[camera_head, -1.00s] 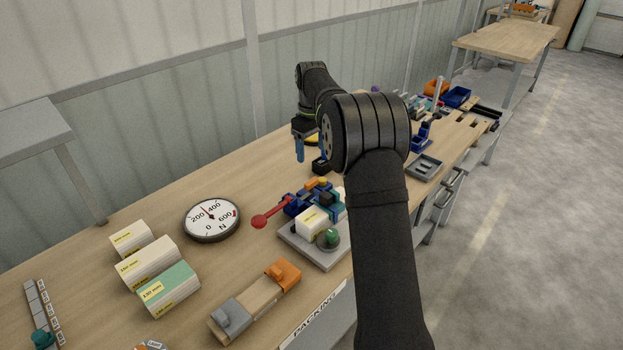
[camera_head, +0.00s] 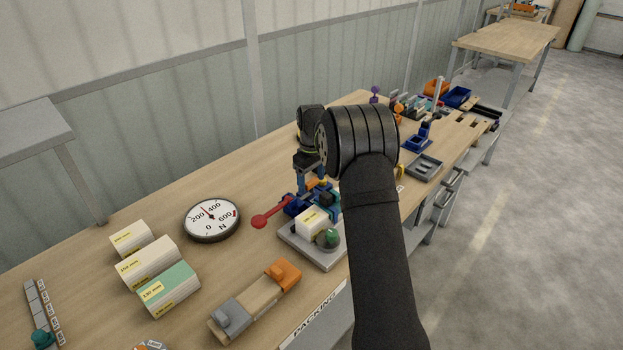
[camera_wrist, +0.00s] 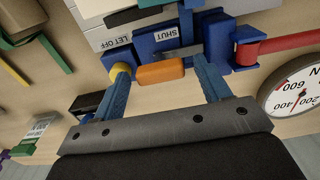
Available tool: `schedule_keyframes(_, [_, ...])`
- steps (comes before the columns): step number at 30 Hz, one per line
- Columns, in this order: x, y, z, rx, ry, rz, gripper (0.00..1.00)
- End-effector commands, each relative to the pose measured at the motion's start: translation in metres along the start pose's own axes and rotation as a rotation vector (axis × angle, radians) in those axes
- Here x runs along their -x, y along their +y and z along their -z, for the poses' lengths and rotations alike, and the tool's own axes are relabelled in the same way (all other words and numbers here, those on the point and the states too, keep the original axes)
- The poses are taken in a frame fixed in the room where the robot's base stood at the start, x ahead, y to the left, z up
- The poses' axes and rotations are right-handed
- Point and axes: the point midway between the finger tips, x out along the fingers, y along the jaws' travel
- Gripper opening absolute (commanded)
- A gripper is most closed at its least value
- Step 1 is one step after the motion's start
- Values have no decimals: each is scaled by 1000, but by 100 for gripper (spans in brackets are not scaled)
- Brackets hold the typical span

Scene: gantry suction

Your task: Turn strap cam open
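A blue strap fixture stands on the bench with a red lever (camera_head: 270,215) sticking out to the left. In the wrist view it has a blue body (camera_wrist: 222,42), the red lever (camera_wrist: 285,46), labels SHUT (camera_wrist: 167,34) and LET OFF (camera_wrist: 108,42), an orange block (camera_wrist: 160,72) and a yellow round piece (camera_wrist: 118,69). I cannot tell which part is the cam. My gripper (camera_wrist: 163,72) is open, its two blue fingers on either side of the orange block, with gaps visible. In the head view my gripper (camera_head: 312,187) points down over the fixture, partly hidden by my arm.
A grey plate (camera_head: 290,240) with a white block and green dome is in front of the fixture. A round force dial (camera_head: 211,219) lies to the left. Several labelled blocks (camera_head: 150,262) and an orange-ended clamp (camera_head: 285,275) are nearer. Bare bench lies behind the dial.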

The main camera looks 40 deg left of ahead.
Motion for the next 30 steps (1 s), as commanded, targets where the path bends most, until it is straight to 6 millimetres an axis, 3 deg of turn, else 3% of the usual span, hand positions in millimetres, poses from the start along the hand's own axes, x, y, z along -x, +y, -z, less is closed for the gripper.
schedule_keyframes(1, [0, 0, 0, 0, 0, 0, 59])
schedule_keyframes(6, [0, 0, 0, 0, 0, 0, 26])
schedule_keyframes(17, [1, 0, 0, -49, 0, 0, 26])
schedule_keyframes(30, [1, 0, 0, -383, 1, -1, 26])
